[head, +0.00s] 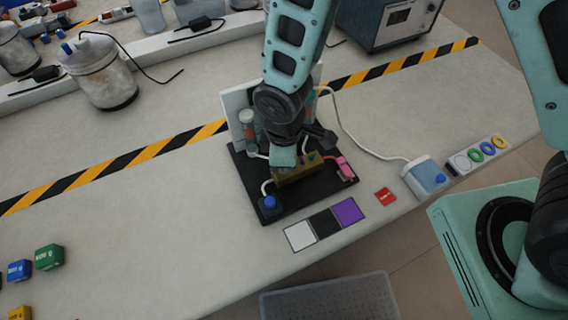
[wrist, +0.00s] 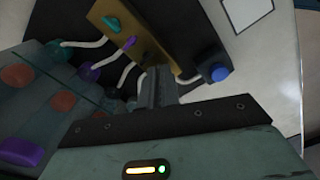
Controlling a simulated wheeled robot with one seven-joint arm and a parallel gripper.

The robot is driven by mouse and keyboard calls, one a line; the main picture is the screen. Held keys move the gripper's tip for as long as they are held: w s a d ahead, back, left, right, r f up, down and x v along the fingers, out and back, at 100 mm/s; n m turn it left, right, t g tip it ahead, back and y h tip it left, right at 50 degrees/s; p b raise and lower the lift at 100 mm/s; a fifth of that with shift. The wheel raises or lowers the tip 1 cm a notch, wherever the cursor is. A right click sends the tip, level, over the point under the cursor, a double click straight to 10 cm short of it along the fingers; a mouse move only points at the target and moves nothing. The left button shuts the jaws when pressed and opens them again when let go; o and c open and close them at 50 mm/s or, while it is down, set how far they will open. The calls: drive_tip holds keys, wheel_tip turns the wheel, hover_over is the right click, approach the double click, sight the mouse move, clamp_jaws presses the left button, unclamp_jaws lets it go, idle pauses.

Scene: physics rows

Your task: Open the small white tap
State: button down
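A brass manifold block (head: 302,170) sits on a black base board (head: 318,197) and carries small coloured taps. In the wrist view the block (wrist: 147,48) shows a green tap (wrist: 112,24) and a purple tap (wrist: 129,43), with pale tubes running from it. I cannot make out the small white tap; the near end of the block is partly hidden by my fingers. My gripper (wrist: 160,85) points down at that end of the block, its fingers together in one narrow dark column. Whether they touch the block or a tap is unclear.
A blue-capped fitting (head: 269,204) and a pink part (head: 345,168) stand at the board's edges. A white-and-blue box (head: 426,177) with a cable is to the right.

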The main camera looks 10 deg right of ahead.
drive_tip(key=shift+n, duration=0.8)
drive_tip(key=n+p, duration=0.1)
drive_tip(key=n, duration=0.2)
drive_tip(key=shift+r, duration=0.1)
drive_tip(key=c, duration=1.9)
unclamp_jaws()
drive_tip(key=shift+n, duration=0.3)
drive_tip(key=shift+c, duration=0.2)
drive_tip(key=shift+r+p, duration=2.75)
drive_tip(key=shift+r, duration=0.75)
